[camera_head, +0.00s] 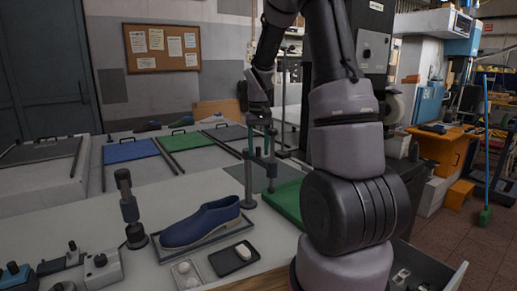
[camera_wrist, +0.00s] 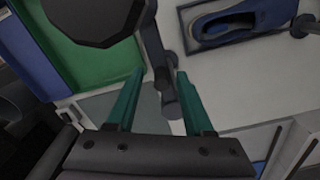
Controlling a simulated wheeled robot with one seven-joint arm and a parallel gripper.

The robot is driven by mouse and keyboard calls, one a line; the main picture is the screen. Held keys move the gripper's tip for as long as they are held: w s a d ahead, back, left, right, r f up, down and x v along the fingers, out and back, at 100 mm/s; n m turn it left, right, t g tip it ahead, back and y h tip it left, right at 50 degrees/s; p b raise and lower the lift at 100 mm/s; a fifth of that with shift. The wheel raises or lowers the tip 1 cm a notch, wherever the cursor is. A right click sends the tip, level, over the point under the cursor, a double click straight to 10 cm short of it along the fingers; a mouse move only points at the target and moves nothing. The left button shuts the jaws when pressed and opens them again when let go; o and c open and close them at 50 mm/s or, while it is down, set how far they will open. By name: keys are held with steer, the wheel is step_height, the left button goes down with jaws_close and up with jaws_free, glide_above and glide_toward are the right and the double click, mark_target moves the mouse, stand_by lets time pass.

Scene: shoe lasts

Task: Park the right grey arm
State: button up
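In the wrist view, the two teal fingers of my gripper (camera_wrist: 160,74) are apart. A dark grey bar of the arm (camera_wrist: 162,88) lies between them in the picture. Whether a finger touches it cannot be told. The left grey arm (camera_head: 129,207) stands upright on its own round foot, left of the shoe. The shoe (camera_wrist: 240,22) also shows at the wrist view's upper right.
A green tray (camera_head: 288,203) lies right of the right arm, close to my own arm. Small dishes (camera_head: 234,258) lie in front of the shoe. Clamp-like metal blocks (camera_head: 101,268) stand at the front left.

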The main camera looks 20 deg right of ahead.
mark_target(259, 147)
steer(key=shift+r, duration=0.1)
step_height(259, 147, up, 11)
steer(key=shift+f, duration=0.2)
stand_by(0.6)
steer(key=s+a+r+t, duration=0.2)
steer(key=s+r, duration=0.1)
steer(key=s, duration=0.4)
steer(key=s+a+r+m+t+y, duration=0.1)
steer(key=s+a+r+t, duration=0.1)
steer(key=s, duration=0.6)
steer(key=s+a+r+m+t+y, duration=0.1)
steer(key=s+a+r+t, duration=0.2)
steer(key=s, duration=0.4)
steer(key=shift+s+a+r, duration=0.3)
steer(key=shift+a+r, duration=0.05)
steer(key=shift+r, duration=0.2)
